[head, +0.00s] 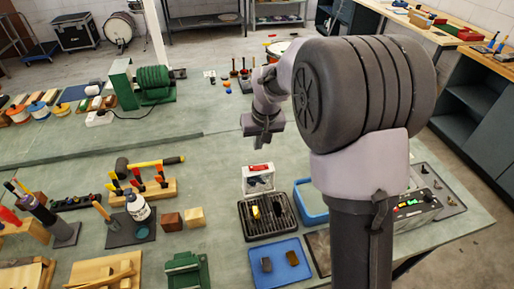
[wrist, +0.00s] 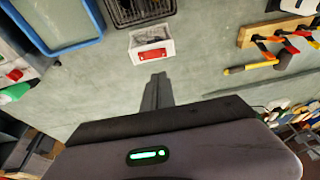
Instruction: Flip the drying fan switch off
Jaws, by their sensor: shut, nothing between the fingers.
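A small white box (head: 258,181) with a red switch-like part (head: 260,168) stands behind the black slatted rack (head: 267,217). I take the red part to be the drying fan switch; no label is readable and I cannot tell its position. In the wrist view the white box (wrist: 151,47) shows its red part (wrist: 152,55) on the side nearer my gripper. My gripper (wrist: 157,78) is shut and empty, its tips pointing towards the box with a gap in the picture. In the head view my gripper (head: 262,143) hangs beyond the box, apart from it.
A blue tub (head: 311,203) is right of the rack, and a blue tray (head: 280,264) lies in front. A yellow-handled hammer (head: 152,163) and a wooden tool rack (head: 143,192) lie left. A dark control box (head: 412,208) stands right. Bench around my gripper is mostly clear.

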